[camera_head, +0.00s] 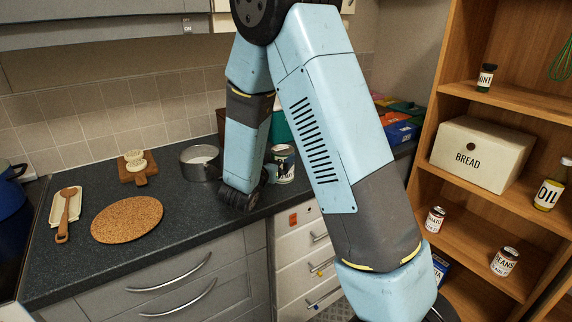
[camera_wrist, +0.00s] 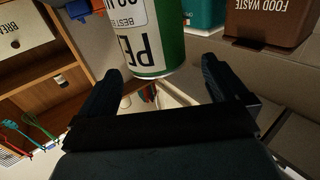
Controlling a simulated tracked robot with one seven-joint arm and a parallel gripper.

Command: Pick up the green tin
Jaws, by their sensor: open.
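The green tin (camera_wrist: 168,42) has a white label with large letters starting "PE" and a green band. In the wrist view it appears upside down at the top centre, just beyond and between the fingertips. My gripper (camera_wrist: 161,70) is open, with one dark finger on either side and a gap around the tin's near end. In the head view the tin (camera_head: 284,165) stands on the dark counter near its front edge, right of the pot. My gripper (camera_head: 262,178) is low beside its left side. My arm hides part of that area.
A metal pot (camera_head: 200,165) stands left of my gripper. A teal caddy (camera_wrist: 203,12) and brown food waste bin (camera_wrist: 270,22) are behind the tin. A cork mat (camera_head: 127,220) lies on the left counter. Shelves (camera_head: 470,235) with a bread box (camera_head: 483,153) and tins stand right.

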